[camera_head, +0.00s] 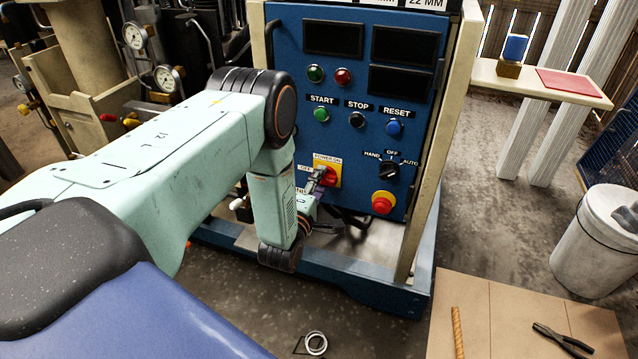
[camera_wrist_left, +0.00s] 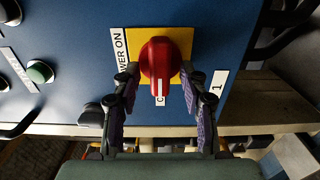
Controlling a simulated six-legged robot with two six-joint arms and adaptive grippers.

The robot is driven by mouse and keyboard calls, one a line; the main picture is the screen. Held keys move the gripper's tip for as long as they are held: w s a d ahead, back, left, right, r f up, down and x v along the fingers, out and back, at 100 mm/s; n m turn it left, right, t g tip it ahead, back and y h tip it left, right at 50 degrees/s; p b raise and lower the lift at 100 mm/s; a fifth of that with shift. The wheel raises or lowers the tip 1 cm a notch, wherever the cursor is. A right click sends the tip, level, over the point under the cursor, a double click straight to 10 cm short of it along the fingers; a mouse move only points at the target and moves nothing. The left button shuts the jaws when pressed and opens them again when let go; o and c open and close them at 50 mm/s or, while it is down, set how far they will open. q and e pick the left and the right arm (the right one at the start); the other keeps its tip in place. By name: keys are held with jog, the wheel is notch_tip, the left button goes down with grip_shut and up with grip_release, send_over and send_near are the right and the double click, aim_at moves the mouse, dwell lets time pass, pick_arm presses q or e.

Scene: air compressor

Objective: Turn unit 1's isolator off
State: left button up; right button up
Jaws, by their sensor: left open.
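The isolator is a red rotary knob (camera_wrist_left: 158,60) on a yellow plate (camera_wrist_left: 181,40) on the blue panel (camera_wrist_left: 75,90). In the head view the red knob (camera_head: 329,178) sits low on the panel, under a POWER ON label (camera_head: 326,158). In the left wrist view its white mark points down the picture, and a label below it is partly hidden. My left gripper (camera_wrist_left: 159,84) is open, with one finger on each side of the knob's lower part. I cannot tell whether the fingers touch it. In the head view the left gripper (camera_head: 316,184) is partly hidden by my arm.
A red emergency button (camera_head: 382,203) on yellow is just right and below. The HAND-OFF-AUTO selector (camera_head: 390,168) and the START (camera_head: 321,114), STOP (camera_head: 357,119) and RESET (camera_head: 394,127) buttons are above. A beige post (camera_head: 440,140) edges the panel's right side.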

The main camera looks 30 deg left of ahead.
pick_arm(q)
jog(key=v, duration=1.2)
dwell(0.5)
jog(key=s+d+f+m+g+h+p, duration=0.2)
jog(key=s+d+f+m+g, duration=0.3)
jog(key=s+f+m+g, duration=0.55)
jog(key=s+d+m+g+h+p, duration=0.1)
jog(key=s+d+m+g, duration=0.1)
jog(key=s+m, duration=0.15)
jog(key=s+d+r+m+g+p, duration=0.1)
jog(key=s+m, duration=0.1)
jog(key=s, duration=0.3)
jog(key=s+d+m+g+h+p, duration=0.1)
jog(key=s+d+m+g, duration=0.1)
jog(key=s, duration=0.3)
jog(key=s+d+r+m+g+p, duration=0.1)
jog(key=s+r+m+g+p, duration=0.1)
jog(key=s+r+p, duration=0.2)
jog(key=shift+r, duration=1.7)
